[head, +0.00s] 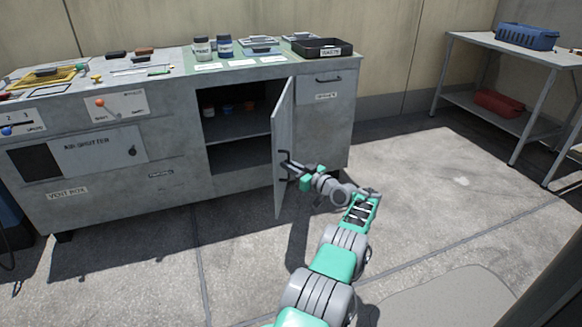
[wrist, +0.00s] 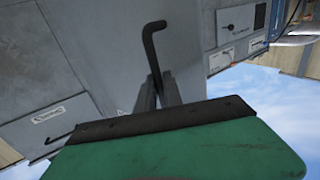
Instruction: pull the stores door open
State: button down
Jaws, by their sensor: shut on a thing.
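The stores door (head: 283,143) is a grey hinged panel on the front of the metal cabinet. It stands swung well out from the cabinet, and the open compartment (head: 237,125) shows to its left. My gripper (head: 291,171) is at the black bar handle (head: 286,158) on the door's face. In the wrist view the handle (wrist: 152,50) rises from between the two fingers (wrist: 157,95), which are shut on it. The lower part of the handle is hidden by the fingers and the green gripper body.
Small jars stand on the compartment's upper shelf (head: 240,130). The cabinet top holds bottles (head: 202,48) and a black tray (head: 322,48). A metal table (head: 515,50) with a blue basket (head: 527,37) stands at the right. The concrete floor before the door is clear.

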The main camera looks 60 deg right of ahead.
jog(key=c, duration=1.5)
grip_release()
jog(key=shift+d, duration=0.15)
jog(key=p+v, duration=0.3)
jog(key=v, duration=0.4)
jog(key=shift+s, duration=0.4)
jog(key=shift+c, duration=0.4)
